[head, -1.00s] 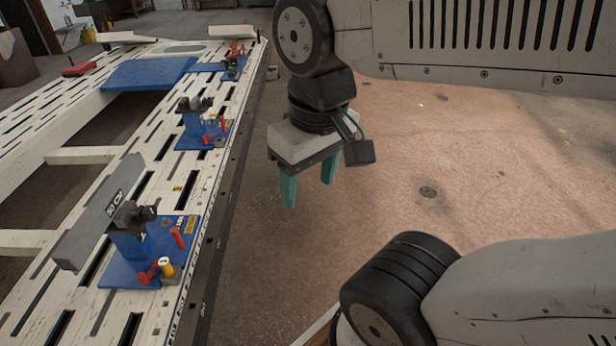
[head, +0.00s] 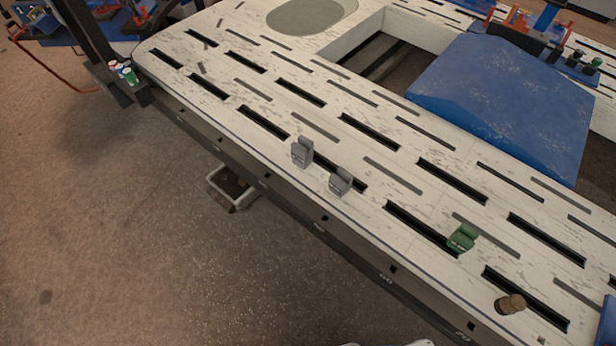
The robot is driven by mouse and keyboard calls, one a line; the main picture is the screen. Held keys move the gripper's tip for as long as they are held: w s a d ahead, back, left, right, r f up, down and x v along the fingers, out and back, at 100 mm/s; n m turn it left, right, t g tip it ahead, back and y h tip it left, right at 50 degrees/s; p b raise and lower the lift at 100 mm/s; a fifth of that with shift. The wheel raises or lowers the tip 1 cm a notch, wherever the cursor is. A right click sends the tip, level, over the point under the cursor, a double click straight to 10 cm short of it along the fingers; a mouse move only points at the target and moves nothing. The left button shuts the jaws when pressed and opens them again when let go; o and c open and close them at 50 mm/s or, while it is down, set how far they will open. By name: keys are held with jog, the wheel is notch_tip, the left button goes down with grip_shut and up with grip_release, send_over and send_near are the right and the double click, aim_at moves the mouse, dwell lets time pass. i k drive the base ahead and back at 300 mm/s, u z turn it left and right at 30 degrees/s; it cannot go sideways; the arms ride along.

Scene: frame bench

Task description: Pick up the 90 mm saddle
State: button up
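Three small saddle-shaped blocks stand on the white slotted bench top (head: 440,205) in the head view. One grey saddle (head: 302,152) is near the front edge, and a second grey saddle (head: 341,181) stands just right of it. A green saddle (head: 462,238) is farther right, beside a dark slot, with small white marking on its face. The markings are too small to read, so I cannot tell which saddle is 90 mm. My gripper is not in view.
A brown cork-like piece (head: 510,304) lies at the right. A blue pad (head: 505,105) covers part of the bench behind. Cans (head: 124,72) sit at the far-left corner. Slots cut the top. The floor (head: 130,240) in front is mostly clear, with a small frame (head: 232,188) below the edge.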

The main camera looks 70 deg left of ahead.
aim_at(340, 184)
jog(key=u, duration=3.8)
jog(key=k, duration=0.95)
jog(key=z, duration=0.95)
jog(key=i, duration=1)
